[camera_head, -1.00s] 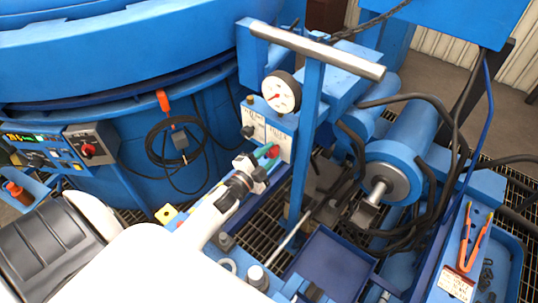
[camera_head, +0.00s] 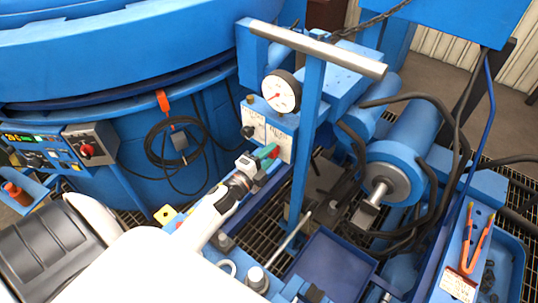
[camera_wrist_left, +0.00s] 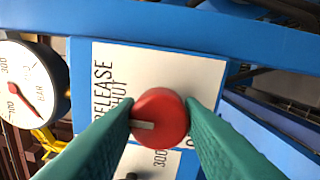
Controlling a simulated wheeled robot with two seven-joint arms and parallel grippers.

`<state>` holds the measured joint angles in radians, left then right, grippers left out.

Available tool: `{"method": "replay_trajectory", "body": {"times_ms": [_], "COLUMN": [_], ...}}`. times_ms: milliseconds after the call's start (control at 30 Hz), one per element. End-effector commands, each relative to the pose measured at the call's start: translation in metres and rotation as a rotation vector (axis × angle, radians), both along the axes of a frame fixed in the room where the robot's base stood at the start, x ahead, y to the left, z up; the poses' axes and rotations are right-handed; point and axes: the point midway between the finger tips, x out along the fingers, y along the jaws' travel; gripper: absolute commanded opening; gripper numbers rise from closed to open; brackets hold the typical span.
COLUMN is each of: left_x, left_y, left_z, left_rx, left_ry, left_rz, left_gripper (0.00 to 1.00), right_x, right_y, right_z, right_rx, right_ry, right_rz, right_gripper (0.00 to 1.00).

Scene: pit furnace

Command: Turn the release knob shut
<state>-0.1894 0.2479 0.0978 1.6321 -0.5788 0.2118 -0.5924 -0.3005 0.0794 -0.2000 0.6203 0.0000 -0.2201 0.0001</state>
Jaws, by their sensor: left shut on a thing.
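The red release knob (camera_wrist_left: 160,112) sits on a white label plate (camera_wrist_left: 150,60) marked RELEASE and SHUT in the left wrist view. A pale pointer mark on the knob points left in that view, towards the lettering. My left gripper (camera_wrist_left: 160,120) has its green fingers on both sides of the knob and is shut on it. In the head view my left gripper (camera_head: 268,155) reaches the front of the pump's panel, and only a bit of the knob (camera_head: 276,153) shows. My right gripper is not in view.
A round pressure gauge (camera_head: 282,91) sits above the panel. A black knob (camera_head: 248,131) is left of the red one. The upright pump lever (camera_head: 308,130) stands close to the right of my gripper. A blue tray (camera_head: 330,262) lies below.

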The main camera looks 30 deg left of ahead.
Motion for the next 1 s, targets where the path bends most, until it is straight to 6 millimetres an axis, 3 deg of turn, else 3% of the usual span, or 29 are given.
{"method": "replay_trajectory", "body": {"times_ms": [167, 200, 333, 667, 767, 1000], "left_x": [0.0, 0.0, 0.0, -0.004, -0.015, -0.065], "left_y": [0.0, 0.0, 0.0, 0.0, 0.001, 0.005], "left_z": [0.0, 0.0, 0.0, -0.001, -0.002, -0.005], "left_rx": [0.003, 0.003, 0.003, 0.001, 0.0, 0.002], "left_ry": [0.0, 0.0, 0.0, 0.002, 0.003, 0.004], "left_rz": [0.0, 0.0, 0.0, 0.0, 0.0, 0.0], "left_gripper": [0.11, 0.36, 0.55, 0.55, 0.55, 0.55], "right_x": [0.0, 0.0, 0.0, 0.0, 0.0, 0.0], "right_y": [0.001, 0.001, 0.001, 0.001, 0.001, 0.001], "right_z": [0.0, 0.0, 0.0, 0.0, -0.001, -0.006], "right_rx": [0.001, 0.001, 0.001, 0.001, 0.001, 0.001], "right_ry": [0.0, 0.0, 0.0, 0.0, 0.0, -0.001], "right_rz": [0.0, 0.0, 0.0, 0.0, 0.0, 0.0], "right_gripper": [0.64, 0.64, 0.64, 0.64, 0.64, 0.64]}}
